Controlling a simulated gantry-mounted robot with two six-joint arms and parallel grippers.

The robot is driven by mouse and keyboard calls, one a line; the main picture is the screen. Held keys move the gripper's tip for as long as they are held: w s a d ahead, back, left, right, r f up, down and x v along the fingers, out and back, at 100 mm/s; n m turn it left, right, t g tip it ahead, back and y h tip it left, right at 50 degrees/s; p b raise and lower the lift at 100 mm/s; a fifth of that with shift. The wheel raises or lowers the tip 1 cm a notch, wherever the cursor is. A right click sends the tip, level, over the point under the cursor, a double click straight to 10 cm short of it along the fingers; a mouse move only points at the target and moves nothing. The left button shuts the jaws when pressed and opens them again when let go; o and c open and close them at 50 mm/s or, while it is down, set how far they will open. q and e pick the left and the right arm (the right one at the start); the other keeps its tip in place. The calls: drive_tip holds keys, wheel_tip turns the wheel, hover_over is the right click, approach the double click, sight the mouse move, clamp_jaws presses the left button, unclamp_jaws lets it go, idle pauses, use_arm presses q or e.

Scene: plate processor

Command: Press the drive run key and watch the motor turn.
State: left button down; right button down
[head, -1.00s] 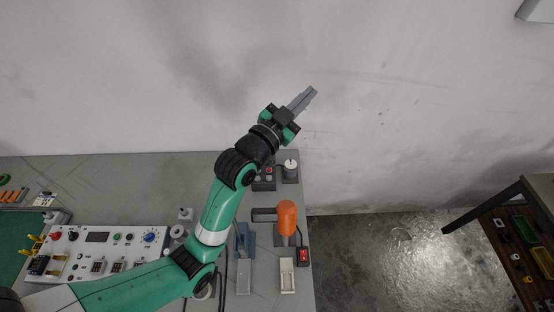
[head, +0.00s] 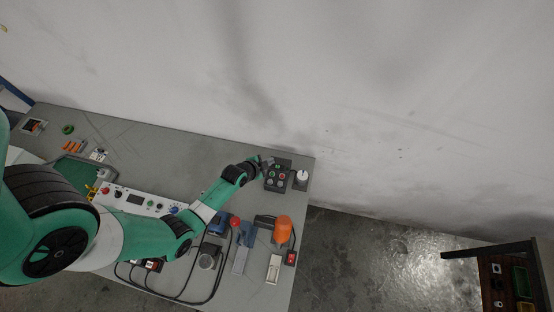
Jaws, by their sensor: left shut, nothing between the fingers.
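A dark key box (head: 278,179) with several small round keys, some red and some green, sits near the far right corner of the grey bench. I cannot read which key is the drive run key. Just right of it, a small white-topped cylinder (head: 302,176) stands on a dark base; it may be the motor, and I cannot tell whether it turns. My left gripper (head: 267,161) is shut and empty at the far left edge of the key box. Its fingers are small and partly hidden, so I cannot tell whether they touch it. My right gripper is not in view.
A white panel (head: 136,199) with knobs lies under my left arm. Black cables loop at the front. The back of the bench (head: 180,147) is clear, with the wall behind.

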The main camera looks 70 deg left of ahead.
sight(272, 174)
use_arm(q)
drive_tip(key=shift+s+d+f, duration=0.1)
drive_tip(key=shift+s, duration=0.05)
wheel_tip(272, 174, down, 9)
drive_tip(key=b, duration=0.8)
idle(1.7)
drive_tip(key=shift+f+b, duration=0.25)
drive_tip(key=shift+b, duration=0.3)
